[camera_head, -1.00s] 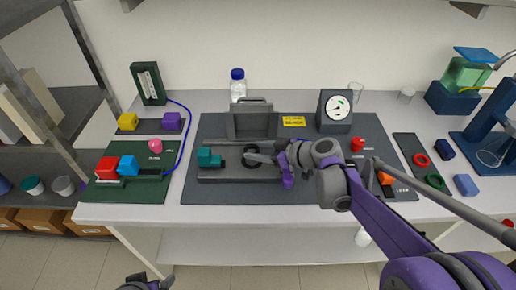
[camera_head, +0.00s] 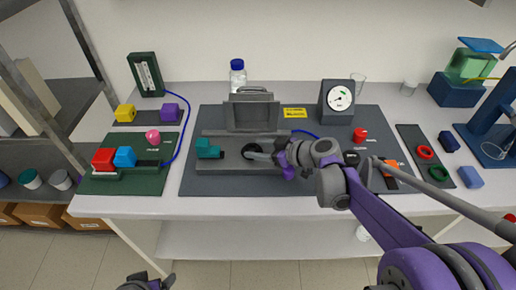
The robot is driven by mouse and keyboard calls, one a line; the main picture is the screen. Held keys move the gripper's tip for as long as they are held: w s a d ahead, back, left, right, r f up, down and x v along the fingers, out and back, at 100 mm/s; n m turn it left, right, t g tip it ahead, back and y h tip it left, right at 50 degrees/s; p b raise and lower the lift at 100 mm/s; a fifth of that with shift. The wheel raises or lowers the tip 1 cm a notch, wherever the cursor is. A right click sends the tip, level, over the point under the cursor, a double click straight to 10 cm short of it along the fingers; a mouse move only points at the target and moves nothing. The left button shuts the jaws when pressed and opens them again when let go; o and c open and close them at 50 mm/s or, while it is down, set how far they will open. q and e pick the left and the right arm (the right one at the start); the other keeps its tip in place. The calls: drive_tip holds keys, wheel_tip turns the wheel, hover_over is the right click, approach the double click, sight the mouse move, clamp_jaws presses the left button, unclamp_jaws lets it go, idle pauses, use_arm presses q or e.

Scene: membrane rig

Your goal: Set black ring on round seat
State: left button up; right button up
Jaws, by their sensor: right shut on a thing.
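The black ring (camera_head: 249,151) is at the middle of the grey rig base (camera_head: 230,166), over the place of the round seat. The seat is hidden under the ring and fingers, and I cannot tell whether the ring touches it. My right gripper (camera_head: 257,153) comes in from the right, its fingers shut on the ring's right side. The rig's grey lid (camera_head: 252,112) stands open behind it, and a teal part (camera_head: 208,149) sits on the base's left end. My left gripper (camera_head: 147,283) is only partly in view at the bottom edge, away from the rig.
A pressure gauge (camera_head: 338,97) stands behind right of the rig, and a bottle (camera_head: 238,77) behind it. A red knob (camera_head: 360,134) is to the right. A dark tray (camera_head: 424,154) holds red and green rings. A blue tube (camera_head: 182,140) runs at left.

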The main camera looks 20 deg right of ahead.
drive_tip(key=shift+f, duration=0.15)
drive_tip(key=o, duration=1.4)
drive_tip(key=v, duration=1.1)
